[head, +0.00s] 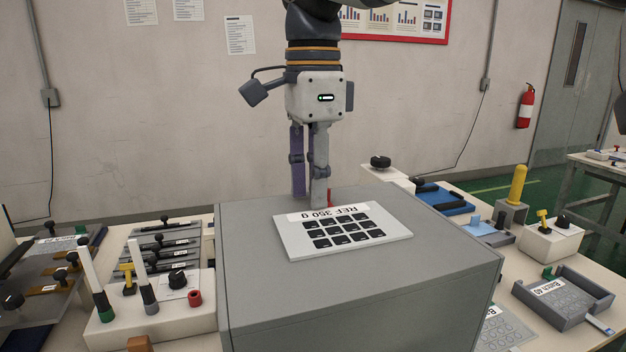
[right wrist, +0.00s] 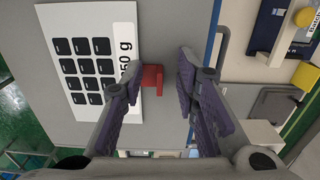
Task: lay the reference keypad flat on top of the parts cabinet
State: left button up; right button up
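The reference keypad (head: 370,245), a white plate with black keys and a "REF 350 g" label, lies flat on the grey parts cabinet (head: 370,290). Its label edge faces away in the head view. In the right wrist view the keypad (right wrist: 90,12) shows at upper left, with a red grip block (right wrist: 152,76) at its label edge. My right gripper (head: 309,197) points down behind that edge. In the right wrist view its fingers (right wrist: 160,84) are open, apart on either side of the red block, with clear gaps. My left gripper is not in view.
Left of the cabinet stands a white fixture (head: 160,318) with upright pegs and knobs. On the right are a grey tray (head: 563,300), a yellow-handled block (head: 515,190) and a white knob box (head: 550,238). The cabinet top around the keypad is clear.

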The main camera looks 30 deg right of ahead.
notch_tip(320, 180, up, 12)
dwell(0.4)
